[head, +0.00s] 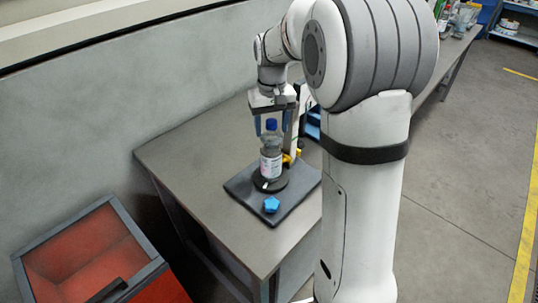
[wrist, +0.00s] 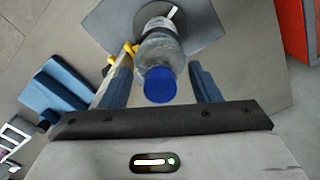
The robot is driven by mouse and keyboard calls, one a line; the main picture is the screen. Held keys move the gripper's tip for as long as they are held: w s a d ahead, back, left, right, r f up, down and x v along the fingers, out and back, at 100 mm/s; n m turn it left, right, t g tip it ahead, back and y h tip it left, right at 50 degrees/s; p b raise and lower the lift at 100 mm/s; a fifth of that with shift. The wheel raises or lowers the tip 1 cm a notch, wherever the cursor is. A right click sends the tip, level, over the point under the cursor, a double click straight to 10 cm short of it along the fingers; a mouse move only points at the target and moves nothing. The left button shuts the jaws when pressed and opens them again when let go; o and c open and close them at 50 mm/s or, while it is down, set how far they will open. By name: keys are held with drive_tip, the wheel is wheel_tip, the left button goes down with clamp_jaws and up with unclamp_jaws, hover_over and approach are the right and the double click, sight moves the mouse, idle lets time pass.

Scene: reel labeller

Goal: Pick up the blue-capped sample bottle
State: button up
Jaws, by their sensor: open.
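The sample bottle (head: 271,160) stands upright on a round dark base on a dark square plate. It is clear with a white label and a blue cap (head: 271,125). In the wrist view the blue cap (wrist: 161,85) lies between my fingers, with the clear bottle body (wrist: 160,45) beyond it. My gripper (head: 271,124) is open above the bottle, its two blue fingers on either side of the cap. In the wrist view my gripper (wrist: 164,80) shows a gap between each finger and the cap.
The dark plate (head: 303,182) lies on a grey table (head: 180,155). A blue star-shaped knob (head: 271,205) is at its front and a yellow part (head: 290,158) is close by the bottle. A red open bin (head: 80,255) stands at the lower left. The table's left part is clear.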

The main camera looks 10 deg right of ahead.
drive_tip(key=shift+c, duration=0.5)
drive_tip(key=shift+s+f, duration=0.1)
drive_tip(key=shift+s, duration=0.05)
clamp_jaws()
